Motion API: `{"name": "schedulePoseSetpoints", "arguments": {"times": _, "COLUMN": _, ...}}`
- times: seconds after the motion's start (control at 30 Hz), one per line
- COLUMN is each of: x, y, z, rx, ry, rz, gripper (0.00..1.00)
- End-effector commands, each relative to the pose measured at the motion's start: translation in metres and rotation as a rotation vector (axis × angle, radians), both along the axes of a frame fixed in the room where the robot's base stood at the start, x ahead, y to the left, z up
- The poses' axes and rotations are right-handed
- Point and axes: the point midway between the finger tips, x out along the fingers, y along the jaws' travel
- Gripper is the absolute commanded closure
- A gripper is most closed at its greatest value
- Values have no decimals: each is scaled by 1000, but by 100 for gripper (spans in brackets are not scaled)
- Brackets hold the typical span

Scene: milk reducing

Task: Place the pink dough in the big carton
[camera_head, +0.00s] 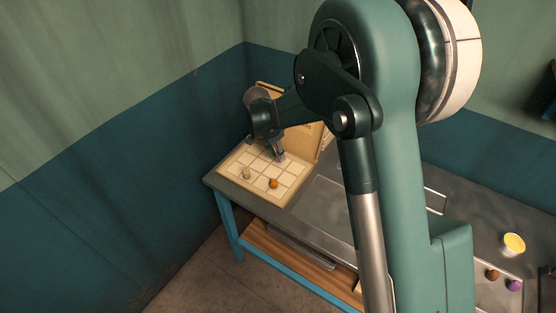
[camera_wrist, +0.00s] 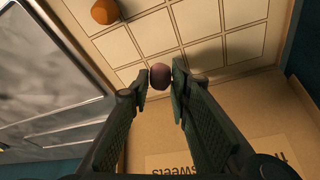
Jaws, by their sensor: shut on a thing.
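The big carton (camera_head: 238,163) lies open on the far left end of the table, with a grid of square cells inside. Its raised flap with lettering shows in the wrist view (camera_wrist: 222,130). My gripper (camera_head: 281,157) is over the carton's back part. In the wrist view my gripper (camera_wrist: 161,78) is shut on the pink dough (camera_wrist: 160,76), a small dusky ball between the fingertips, over the grid. Whether the dough touches the carton floor I cannot tell. In the head view the dough cannot be made out.
An orange ball (camera_head: 273,183) and a beige piece (camera_head: 246,173) sit in carton cells. A metal panel (camera_head: 325,208) lies right of the carton. A yellow-topped cup (camera_head: 514,243), a brown ball (camera_head: 492,275) and a purple ball (camera_head: 514,285) are at the far right. Several cells look empty.

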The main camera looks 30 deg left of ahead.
Motion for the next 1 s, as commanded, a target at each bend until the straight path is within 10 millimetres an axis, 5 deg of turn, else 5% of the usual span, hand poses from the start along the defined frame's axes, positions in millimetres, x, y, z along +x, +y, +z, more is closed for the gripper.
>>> {"name": "schedulePoseSetpoints", "arguments": {"times": 0.37, "x": 0, "y": 0, "z": -34, "rx": 0, "ry": 0, "rz": 0, "gripper": 88}}
{"name": "schedulePoseSetpoints", "arguments": {"times": 0.87, "x": 0, "y": 0, "z": -40, "rx": 0, "ry": 0, "rz": 0, "gripper": 88}}
{"name": "schedulePoseSetpoints", "arguments": {"times": 0.9, "x": 0, "y": 0, "z": -40, "rx": 0, "ry": 0, "rz": 0, "gripper": 77}}
{"name": "schedulePoseSetpoints", "arguments": {"times": 1.0, "x": 0, "y": 0, "z": -39, "rx": 0, "ry": 0, "rz": 0, "gripper": 65}}
